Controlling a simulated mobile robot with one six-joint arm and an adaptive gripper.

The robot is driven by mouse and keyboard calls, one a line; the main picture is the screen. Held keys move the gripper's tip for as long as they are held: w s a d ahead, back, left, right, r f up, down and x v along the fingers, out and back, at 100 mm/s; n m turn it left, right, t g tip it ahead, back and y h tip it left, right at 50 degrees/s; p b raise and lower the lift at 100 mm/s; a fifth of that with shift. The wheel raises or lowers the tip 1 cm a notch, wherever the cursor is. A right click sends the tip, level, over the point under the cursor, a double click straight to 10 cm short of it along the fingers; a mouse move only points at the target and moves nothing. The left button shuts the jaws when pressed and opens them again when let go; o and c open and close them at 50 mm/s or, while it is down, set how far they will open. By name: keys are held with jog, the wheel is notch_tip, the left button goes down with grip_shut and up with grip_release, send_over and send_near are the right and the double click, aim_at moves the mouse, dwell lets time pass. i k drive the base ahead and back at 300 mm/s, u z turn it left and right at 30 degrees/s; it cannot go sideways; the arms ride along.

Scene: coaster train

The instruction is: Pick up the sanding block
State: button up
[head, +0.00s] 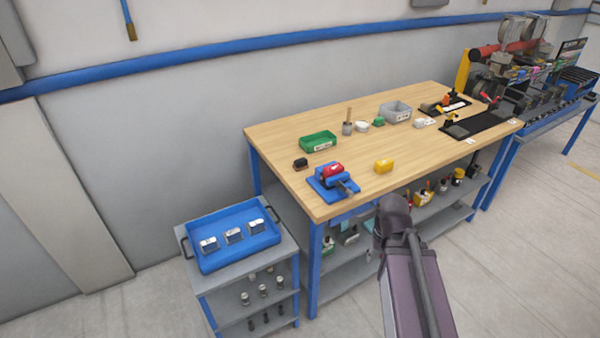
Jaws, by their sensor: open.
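I cannot tell for sure which object is the sanding block. A yellow block (383,166) lies on the wooden workbench (270,131) near its front edge. A small dark block (300,163) lies near the left end of the bench, and a small green block (379,121) lies further back. Nothing covers these blocks. My arm rises from the bottom of the head view, and its dark joint is in front of the bench's front edge, below the yellow block. My gripper itself does not show.
A blue vise (330,185) with a red part stands at the bench's front left corner. A green bin (318,142) and a grey bin (395,111) stand further back. A cart with a blue tray (224,260) is at left. Bench surface around the yellow block is clear.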

aim_at(301, 163)
jog(key=k, duration=1.05)
jog(key=u, duration=0.3)
jog(key=i, duration=0.3)
jog(key=u, duration=0.65)
jog(key=i, duration=1.35)
jog(key=z, duration=0.5)
jog(key=i, duration=0.55)
jog(key=z, duration=0.4)
